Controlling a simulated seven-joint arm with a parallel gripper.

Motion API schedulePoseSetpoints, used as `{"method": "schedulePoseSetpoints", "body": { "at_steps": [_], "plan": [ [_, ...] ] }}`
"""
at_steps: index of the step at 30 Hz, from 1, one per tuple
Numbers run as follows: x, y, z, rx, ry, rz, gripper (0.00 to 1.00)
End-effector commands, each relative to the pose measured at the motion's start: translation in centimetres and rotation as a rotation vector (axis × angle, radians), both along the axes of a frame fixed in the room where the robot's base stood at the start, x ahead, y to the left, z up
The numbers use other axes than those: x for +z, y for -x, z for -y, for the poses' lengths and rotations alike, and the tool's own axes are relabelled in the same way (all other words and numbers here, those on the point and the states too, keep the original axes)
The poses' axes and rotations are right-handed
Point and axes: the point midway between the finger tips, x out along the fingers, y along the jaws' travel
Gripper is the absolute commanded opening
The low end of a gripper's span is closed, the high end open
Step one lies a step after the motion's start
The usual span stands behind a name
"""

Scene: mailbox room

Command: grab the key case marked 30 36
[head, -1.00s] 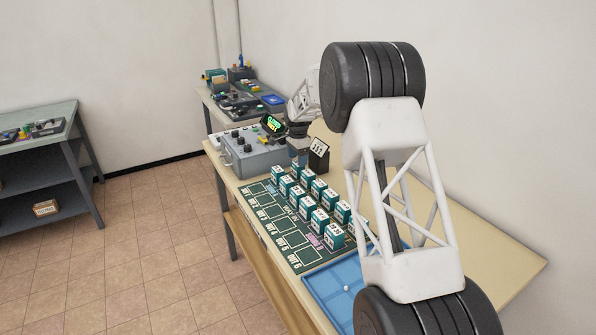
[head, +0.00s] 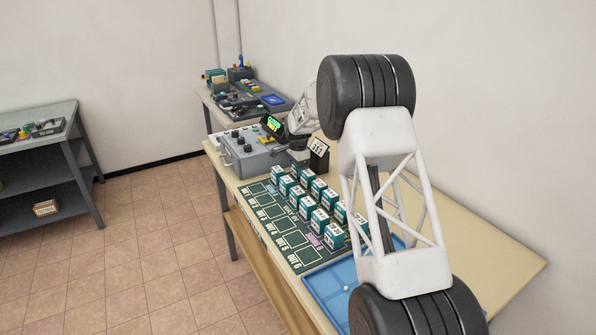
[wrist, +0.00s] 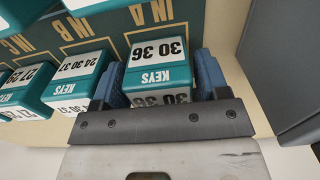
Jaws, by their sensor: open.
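My gripper (wrist: 160,78) is open, with one blue finger on each side of this case. I cannot tell whether the fingers touch it. A case marked 24 30 37 (wrist: 80,75) stands just left of the left finger. In the head view my gripper (head: 299,156) is at the far end of the rows of key cases (head: 318,218), where the case between the fingers cannot be made out clearly.
A grey control box (head: 250,152) with a lit green display stands left of my gripper. A black stand with a number card (head: 318,150) is close on its right. A blue tray (head: 325,288) lies at the near end of the green mat (head: 262,215).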

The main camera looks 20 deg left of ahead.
Motion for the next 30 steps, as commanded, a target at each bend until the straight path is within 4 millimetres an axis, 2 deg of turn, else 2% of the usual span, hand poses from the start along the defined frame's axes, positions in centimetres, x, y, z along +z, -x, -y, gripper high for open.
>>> {"method": "schedulePoseSetpoints", "body": {
  "at_steps": [13, 14, 21, 30],
  "plan": [
    [0.06, 0.01, 0.01, 0.000, 0.000, 0.000, 0.68],
    [0.06, 0.01, 0.01, 0.000, 0.000, 0.000, 0.67],
    [0.06, 0.01, 0.01, 0.000, 0.000, 0.000, 0.30],
    [0.24, -0.01, -0.01, 0.000, -0.001, 0.001, 0.30]
  ]
}}
